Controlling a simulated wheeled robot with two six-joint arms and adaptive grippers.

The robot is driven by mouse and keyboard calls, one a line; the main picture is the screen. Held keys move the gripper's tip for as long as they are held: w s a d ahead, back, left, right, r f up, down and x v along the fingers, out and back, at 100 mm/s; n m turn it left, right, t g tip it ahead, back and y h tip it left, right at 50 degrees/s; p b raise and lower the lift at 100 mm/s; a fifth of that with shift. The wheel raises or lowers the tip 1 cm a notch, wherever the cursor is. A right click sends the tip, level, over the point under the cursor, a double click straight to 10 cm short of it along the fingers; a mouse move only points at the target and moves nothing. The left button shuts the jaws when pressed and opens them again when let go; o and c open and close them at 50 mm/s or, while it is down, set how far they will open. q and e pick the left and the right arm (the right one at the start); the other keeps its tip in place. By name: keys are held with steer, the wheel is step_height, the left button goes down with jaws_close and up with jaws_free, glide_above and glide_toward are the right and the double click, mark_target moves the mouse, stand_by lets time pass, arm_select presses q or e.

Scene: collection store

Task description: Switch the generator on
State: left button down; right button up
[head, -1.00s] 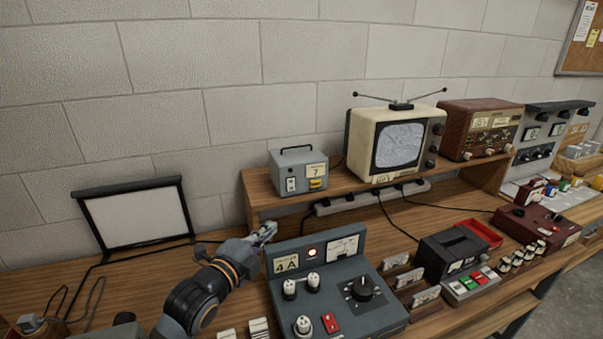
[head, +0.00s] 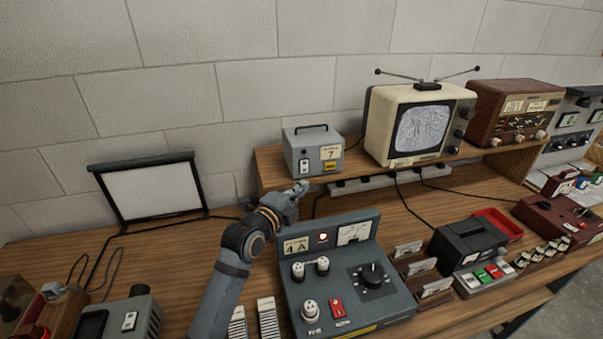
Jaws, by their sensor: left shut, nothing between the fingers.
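A grey console (head: 290,285) labelled 4A stands on the bench, with a small red lamp (head: 323,237), a dial meter (head: 353,233), a black knob (head: 372,273) and a red rocker switch (head: 337,306). A small grey box (head: 311,136) with a handle and a label reading 7 stands on the shelf; its front has a white switch (head: 304,167). I cannot read which one is named generator. My left gripper (head: 300,188) is shut and empty, just below the box's white switch, near the shelf's front edge. My right gripper is out of view.
A television (head: 379,129) with a grey, speckled screen and a brown radio (head: 487,109) share the shelf (head: 271,172). A framed white panel (head: 152,187) leans at the left. Cables run over the bench. Bare bench top (head: 170,260) lies left of my arm.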

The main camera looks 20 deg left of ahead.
mark_target(307, 172)
arm_select(q)
steer(key=w, duration=0.2)
steer(key=w+a+p, duration=0.1)
steer(key=w, duration=0.1)
steer(key=w+a+p, duration=0.1)
steer(key=w, duration=0.1)
steer(key=shift+f, duration=0.35)
steer(key=shift+d, duration=0.1)
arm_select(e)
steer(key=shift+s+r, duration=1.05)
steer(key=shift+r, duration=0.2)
arm_select(q)
steer(key=shift+f, duration=0.1)
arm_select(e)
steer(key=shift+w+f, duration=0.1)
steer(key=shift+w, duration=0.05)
arm_select(q)
steer(key=f+b, duration=0.1)
steer(key=b, duration=0.2)
steer(key=shift+w, duration=0.2)
steer(key=shift+r+p, duration=0.3)
steer(key=shift+r, duration=0.2)
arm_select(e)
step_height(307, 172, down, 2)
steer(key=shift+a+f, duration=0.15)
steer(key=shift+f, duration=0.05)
arm_select(q)
steer(key=shift+f, duration=0.15)
